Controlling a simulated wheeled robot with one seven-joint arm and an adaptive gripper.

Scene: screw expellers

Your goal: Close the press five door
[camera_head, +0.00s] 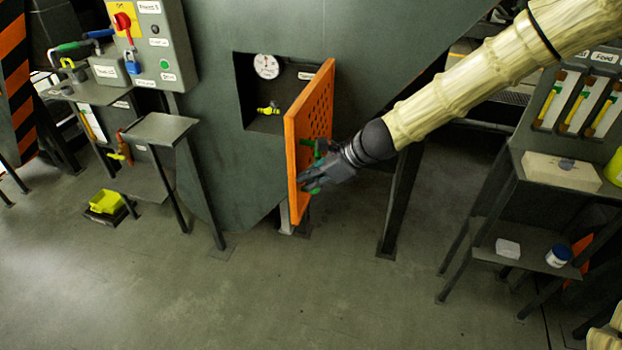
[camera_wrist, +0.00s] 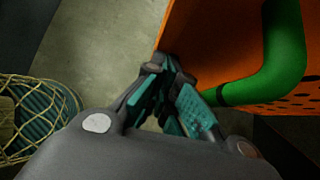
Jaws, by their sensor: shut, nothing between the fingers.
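The orange perforated door (camera_head: 308,130) of the dark green press (camera_head: 215,120) stands swung open, out from a square recess (camera_head: 270,100) in the press wall. A green handle (camera_head: 320,152) is on the door's right-hand face. My gripper (camera_head: 305,187) is shut and empty at that face, just below the handle. In the wrist view, my gripper's closed fingers (camera_wrist: 172,75) are close to the edge of the orange door (camera_wrist: 225,50), with the thick green handle (camera_wrist: 285,65) to their right. I cannot tell whether the fingers touch the door.
The recess holds a gauge (camera_head: 266,66) and a yellow valve (camera_head: 268,109). A control box (camera_head: 150,45) and a small stand (camera_head: 160,129) are at left. A shelf stand (camera_head: 525,245) with a pale box (camera_head: 561,171) is at right. The floor (camera_head: 300,295) in front is clear.

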